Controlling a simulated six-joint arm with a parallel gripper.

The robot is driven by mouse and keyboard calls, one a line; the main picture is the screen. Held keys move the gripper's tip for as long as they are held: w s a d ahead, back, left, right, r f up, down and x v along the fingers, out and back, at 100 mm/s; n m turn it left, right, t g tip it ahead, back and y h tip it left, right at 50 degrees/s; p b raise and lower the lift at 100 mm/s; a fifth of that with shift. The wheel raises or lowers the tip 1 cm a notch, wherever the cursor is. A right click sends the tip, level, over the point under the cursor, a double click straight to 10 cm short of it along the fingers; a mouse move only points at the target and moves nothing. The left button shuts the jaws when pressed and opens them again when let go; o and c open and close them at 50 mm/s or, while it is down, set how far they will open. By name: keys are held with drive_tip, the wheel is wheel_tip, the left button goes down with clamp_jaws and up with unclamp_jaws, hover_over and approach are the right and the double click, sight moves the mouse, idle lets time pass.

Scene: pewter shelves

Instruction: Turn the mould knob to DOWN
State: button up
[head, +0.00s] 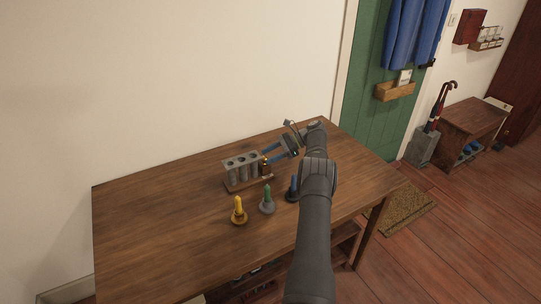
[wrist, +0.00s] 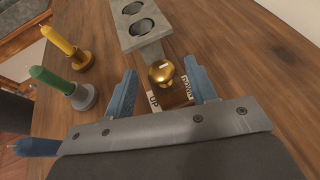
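The mould (head: 241,165) is a grey block with several round holes on a wooden base; part of it also shows in the wrist view (wrist: 135,10). Its brass knob (wrist: 160,76) sits at the near end in the wrist view, with a small pale mark on top. White labels UP (wrist: 153,99) and DOWN (wrist: 187,86) lie beside the knob; which one the mark points at I cannot tell. My gripper (wrist: 160,66) is open, its blue fingers on either side of the knob, with a gap visible on both sides. It also shows at the mould's right end in the head view (head: 268,154).
A yellow candle (head: 239,207), a green candle (head: 267,198) and a blue candle (head: 292,186) stand in holders along the front of the mould. The wooden table (head: 150,220) is clear to the left. A wall runs behind it.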

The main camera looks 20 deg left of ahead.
drive_tip(key=shift+r, duration=0.1)
drive_tip(key=shift+r, duration=0.35)
drive_tip(key=s+d+r, duration=0.2)
drive_tip(key=d+r, duration=0.8)
drive_tip(key=d, duration=0.1)
drive_tip(key=shift+s+d, duration=0.2)
drive_tip(key=shift+d, duration=0.05)
